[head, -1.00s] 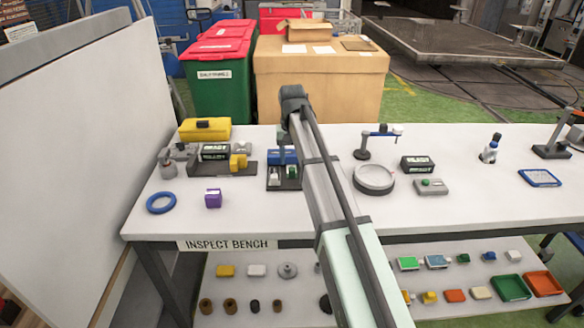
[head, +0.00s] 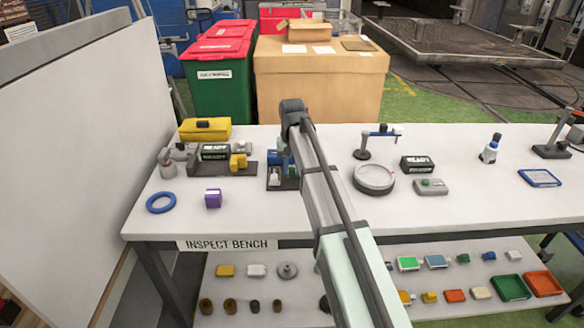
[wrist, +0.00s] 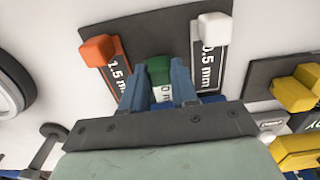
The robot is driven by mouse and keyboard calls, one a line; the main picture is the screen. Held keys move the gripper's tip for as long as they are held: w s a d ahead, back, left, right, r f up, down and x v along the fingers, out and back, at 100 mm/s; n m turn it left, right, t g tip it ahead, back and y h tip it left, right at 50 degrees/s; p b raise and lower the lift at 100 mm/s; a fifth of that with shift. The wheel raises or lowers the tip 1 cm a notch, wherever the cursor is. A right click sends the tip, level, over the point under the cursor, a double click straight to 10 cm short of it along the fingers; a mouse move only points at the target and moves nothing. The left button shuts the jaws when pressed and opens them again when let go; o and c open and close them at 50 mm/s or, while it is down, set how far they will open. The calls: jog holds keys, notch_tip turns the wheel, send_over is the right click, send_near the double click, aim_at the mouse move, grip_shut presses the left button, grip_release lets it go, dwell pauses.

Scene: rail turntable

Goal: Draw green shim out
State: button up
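The green shim (wrist: 159,69) is the middle one of three upright in a dark holder (wrist: 152,36), and its lower label is partly hidden. My gripper (wrist: 158,74) has its two blue fingers on either side of the green block, close to it; I cannot tell whether they press on it. An orange-topped shim (wrist: 98,50) marked 1.5 mm is to the left, and a white-topped one (wrist: 214,28) marked 0.5 mm to the right. In the head view my gripper (head: 279,168) is down at the holder (head: 272,184) and hides the green shim.
A fixture with a yellow block (head: 238,161) stands just left of the holder in the head view. A round dish (head: 374,178) is to the right of my arm. A purple block (head: 213,199) and a blue ring (head: 161,202) lie in front; the bench front is mostly clear.

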grip_shut()
jog(key=s, duration=0.4)
jog(key=shift+s, duration=0.1)
dwell(0.3)
jog(key=shift+o, duration=2.4)
grip_release()
jog(key=shift+r, duration=0.1)
notch_tip(320, 180, up, 14)
jog(key=shift+f, duration=0.2)
